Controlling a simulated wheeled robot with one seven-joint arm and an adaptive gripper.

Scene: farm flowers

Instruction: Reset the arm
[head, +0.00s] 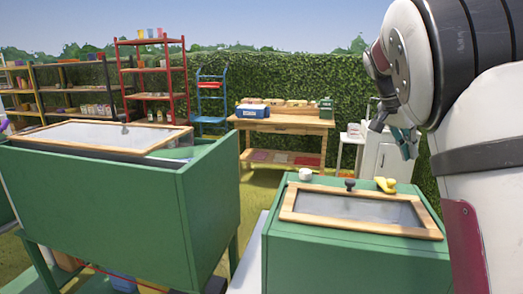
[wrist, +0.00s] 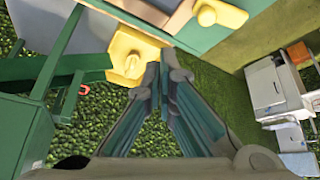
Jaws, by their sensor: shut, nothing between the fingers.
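My arm rises along the right side of the head view and bends over at the top. My gripper (head: 403,145) hangs from it, above and to the right of the nearer green planter box, clear of everything. The wrist view shows the two teal-lined fingers of my gripper (wrist: 166,65) with their tips together and nothing between them. The fingers are apart from the things behind them.
The green box (head: 345,262) with a wood-framed lid stands in front, with a white cup (head: 305,174) and a yellow item (head: 385,184) on it. A larger green box (head: 100,205) stands left. A wooden table (head: 285,124) and white cabinet (head: 383,160) stand behind.

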